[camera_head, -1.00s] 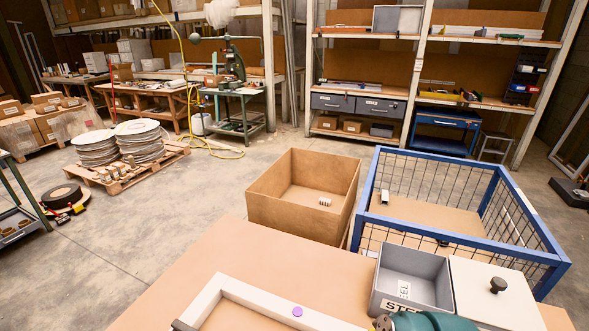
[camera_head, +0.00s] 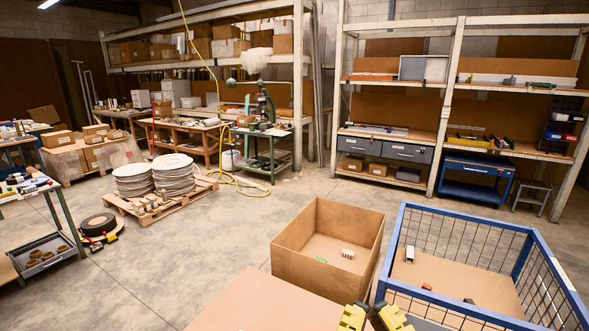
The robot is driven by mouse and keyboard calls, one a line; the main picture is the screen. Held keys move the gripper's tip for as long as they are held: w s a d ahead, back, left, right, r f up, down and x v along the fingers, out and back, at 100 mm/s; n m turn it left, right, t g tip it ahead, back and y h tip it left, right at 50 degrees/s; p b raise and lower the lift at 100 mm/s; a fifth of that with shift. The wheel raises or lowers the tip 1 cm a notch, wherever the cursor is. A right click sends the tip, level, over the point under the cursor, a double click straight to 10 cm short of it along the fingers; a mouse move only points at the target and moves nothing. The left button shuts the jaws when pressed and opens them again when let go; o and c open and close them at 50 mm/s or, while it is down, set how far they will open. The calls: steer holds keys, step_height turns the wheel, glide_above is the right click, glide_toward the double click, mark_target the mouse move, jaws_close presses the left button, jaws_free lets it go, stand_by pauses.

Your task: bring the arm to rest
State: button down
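My gripper (camera_head: 373,317) shows at the bottom edge of the head view. Its two yellow and black fingers stand apart with a narrow gap, and I see nothing between them. It is over the near table (camera_head: 262,303), close to its far edge, in front of the cardboard box and the blue mesh cage. The rest of my arm is below the picture.
The open cardboard box (camera_head: 300,267) holds a small white piece (camera_head: 347,253) and a green one (camera_head: 321,260). The blue mesh cage (camera_head: 453,315) on the right holds several small pieces. A pallet (camera_head: 172,205) with white discs stands left. The floor between is clear.

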step_height(320, 180, up, 28)
steer(key=p, duration=2.4)
steer(key=shift+f, duration=0.2)
